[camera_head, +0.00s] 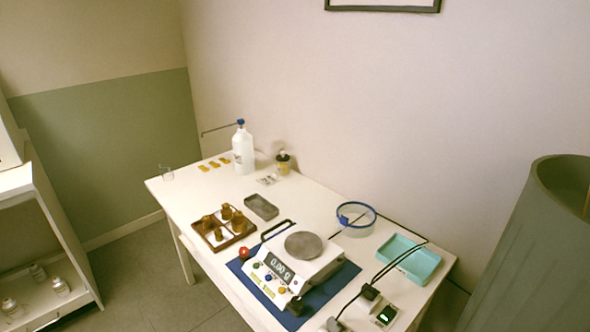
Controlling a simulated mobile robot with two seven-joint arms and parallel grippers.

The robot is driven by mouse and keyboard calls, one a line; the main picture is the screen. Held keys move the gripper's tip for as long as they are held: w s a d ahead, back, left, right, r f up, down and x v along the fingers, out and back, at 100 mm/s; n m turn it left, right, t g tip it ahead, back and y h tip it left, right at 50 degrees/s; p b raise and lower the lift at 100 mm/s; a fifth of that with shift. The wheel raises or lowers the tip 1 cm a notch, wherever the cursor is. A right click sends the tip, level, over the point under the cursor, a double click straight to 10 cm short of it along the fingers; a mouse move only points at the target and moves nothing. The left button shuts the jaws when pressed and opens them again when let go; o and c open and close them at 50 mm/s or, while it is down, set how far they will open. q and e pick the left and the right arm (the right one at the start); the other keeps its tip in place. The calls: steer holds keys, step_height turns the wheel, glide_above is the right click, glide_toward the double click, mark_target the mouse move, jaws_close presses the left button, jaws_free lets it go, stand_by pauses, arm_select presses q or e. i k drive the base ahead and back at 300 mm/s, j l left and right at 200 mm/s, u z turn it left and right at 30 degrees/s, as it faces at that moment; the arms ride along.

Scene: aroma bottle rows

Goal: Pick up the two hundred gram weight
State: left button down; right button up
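Several brass-coloured weights (226,212) stand in a brown wooden tray (225,247) with compartments, on the white table left of the scale. They differ somewhat in size; any markings are too small to read, so I cannot tell which is the two hundred gram weight. A digital scale (290,272) with a round, empty metal pan (304,245) sits on a blue mat (331,281), its display reading 0.00 g. Neither of my grippers is in view.
A grey tray (261,207) lies behind the weights. A white bottle (243,150), a small amber bottle (283,163), a blue-rimmed bowl (356,217) and a turquoise tray (410,259) stand on the table (200,197). Black cables cross the right side. A shelf (62,225) is at left.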

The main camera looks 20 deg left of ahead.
mark_target(208, 225)
steer(key=k+u, duration=0.1)
steer(key=u, duration=0.3)
steer(key=j+u, duration=0.15)
steer(key=u, duration=0.25)
steer(key=k+j+u, duration=0.1)
steer(key=u, duration=0.3)
steer(key=z, duration=1.4)
steer(key=j+z, duration=0.45)
steer(key=j, duration=0.25)
steer(key=k+j, duration=0.1)
steer(key=j, duration=1.45)
steer(key=k, duration=0.05)
